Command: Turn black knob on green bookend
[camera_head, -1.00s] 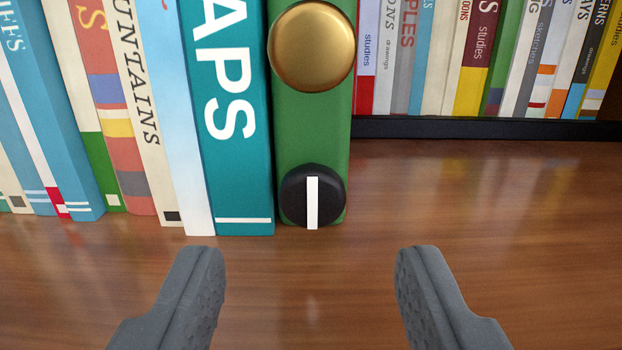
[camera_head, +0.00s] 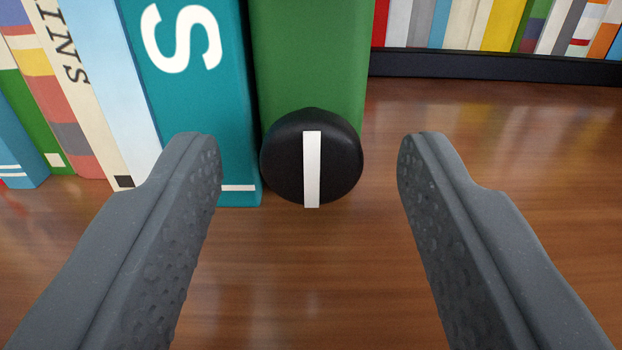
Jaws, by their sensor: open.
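The green bookend (camera_head: 308,60) stands upright on the wooden shelf, in the top middle of the view. The black knob (camera_head: 283,158) is round and sits low on the bookend's front face. A white stripe on the knob points straight up and down. My gripper (camera_head: 309,150) is open and empty. In the picture its two dark grey fingers lie left and right of the knob, with a gap on each side. The fingers do not appear to touch the knob. The upper part of the bookend is out of view.
A teal book (camera_head: 222,110) stands right beside the bookend on the left, with several more books further left. The left finger overlaps the books in the picture. A row of books (camera_head: 500,25) stands behind a dark ledge (camera_head: 480,66) at the back right. The wooden shelf (camera_head: 540,140) is clear on the right.

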